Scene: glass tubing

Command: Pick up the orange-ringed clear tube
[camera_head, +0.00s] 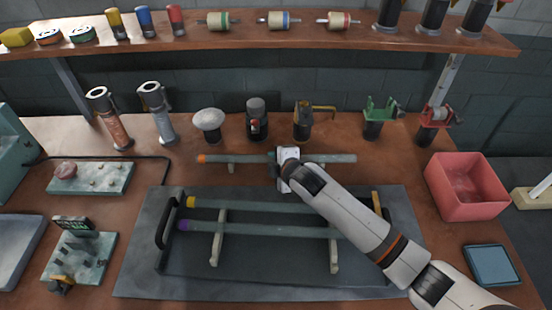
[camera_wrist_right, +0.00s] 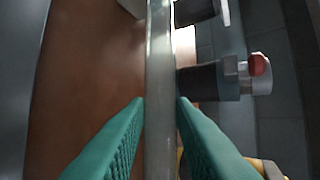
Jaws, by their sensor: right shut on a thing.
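The orange-ringed clear tube (camera_head: 230,158) lies level, left to right, behind the dark tray, with its orange ring at the left end. My right gripper (camera_head: 284,163) is over the tube's middle and shut on it. In the right wrist view the clear tube (camera_wrist_right: 160,75) runs between the two teal ribbed fingers of the right gripper (camera_wrist_right: 161,110). I cannot tell whether the tube is clear of its support (camera_head: 231,168). My left gripper is not in view.
A yellow-ringed tube (camera_head: 250,206) and a purple-ringed tube (camera_head: 270,231) rest on holders on the dark tray (camera_head: 190,275). Several tools, including a red-buttoned one (camera_head: 257,120), stand behind the held tube. A red bin (camera_head: 465,190) is at right. A shelf (camera_head: 250,42) runs above.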

